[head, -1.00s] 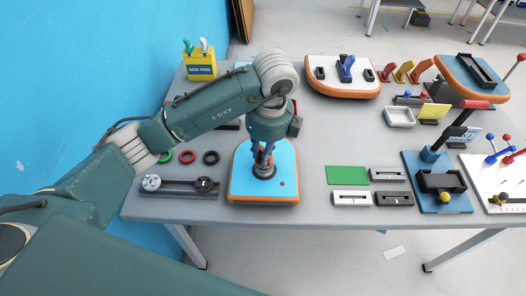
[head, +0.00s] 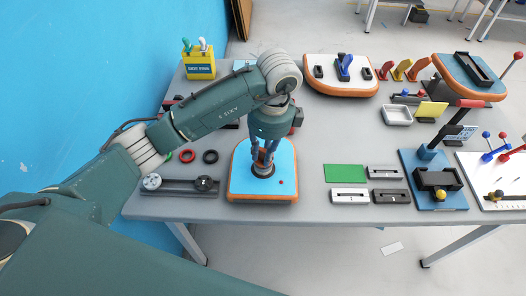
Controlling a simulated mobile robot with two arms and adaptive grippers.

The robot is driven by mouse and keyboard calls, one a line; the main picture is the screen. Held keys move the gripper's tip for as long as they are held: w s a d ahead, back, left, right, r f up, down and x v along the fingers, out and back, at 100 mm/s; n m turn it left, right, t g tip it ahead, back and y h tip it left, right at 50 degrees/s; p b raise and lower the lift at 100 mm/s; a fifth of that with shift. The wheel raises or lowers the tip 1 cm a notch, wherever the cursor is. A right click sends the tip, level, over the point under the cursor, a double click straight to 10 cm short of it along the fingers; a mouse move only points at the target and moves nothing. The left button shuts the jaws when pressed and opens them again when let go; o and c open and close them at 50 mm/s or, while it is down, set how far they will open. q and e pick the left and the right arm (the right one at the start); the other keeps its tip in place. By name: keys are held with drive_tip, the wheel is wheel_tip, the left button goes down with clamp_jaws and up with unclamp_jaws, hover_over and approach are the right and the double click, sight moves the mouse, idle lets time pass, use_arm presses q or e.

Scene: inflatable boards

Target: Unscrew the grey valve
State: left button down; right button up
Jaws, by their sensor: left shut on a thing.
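A board with a light blue top (head: 244,184) and an orange rim lies near the table's front edge. A dark grey round valve (head: 263,173) sits in its middle, mostly hidden by my fingers. My left gripper (head: 263,162) points down over the board and is shut on the valve. Something orange-brown shows between the fingers, too small to make out. My right gripper is not in view.
A dark rail (head: 180,187) with a light grey and a black round cap lies left of the board. Red, green and black rings lie behind it. A green plate (head: 345,174) and slotted blocks lie to the right. A second orange-rimmed board (head: 342,92) stands behind.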

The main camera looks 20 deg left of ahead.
use_arm(q)
drive_tip(key=shift+s+f, duration=0.2)
drive_tip(key=shift+f, duration=0.05)
drive_tip(key=shift+d+n+p, duration=0.1)
drive_tip(key=shift+n+p, duration=0.4)
drive_tip(key=shift+n, duration=1.2)
